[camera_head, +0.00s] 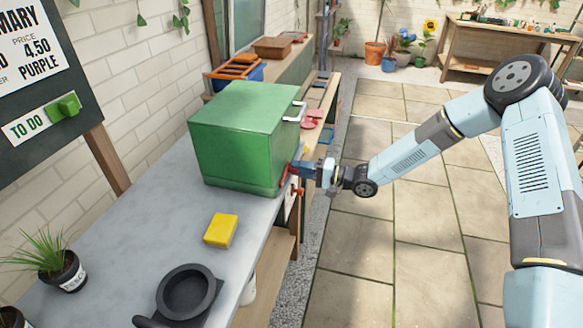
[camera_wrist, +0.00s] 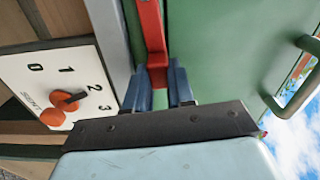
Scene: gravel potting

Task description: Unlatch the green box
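The closed green box (camera_head: 240,140) stands on the grey bench, with a metal handle (camera_head: 295,113) on its right-hand face. The handle also shows in the wrist view (camera_wrist: 287,105) at the right. A red latch (camera_wrist: 152,35) runs along the edge of the box and ends between my blue fingers. My gripper (camera_head: 296,169) is at the lower right corner of the box. In the wrist view my gripper (camera_wrist: 160,90) has one finger on each side of the red end, which fills the gap. The fingertip contact is partly hidden.
A white panel (camera_wrist: 60,75) with numbers and an orange knob (camera_wrist: 62,106) is beside my gripper. A yellow block (camera_head: 221,230), a black pan (camera_head: 185,292) and a potted plant (camera_head: 63,270) stand on the grey bench (camera_head: 140,215). The paved floor to the right is clear.

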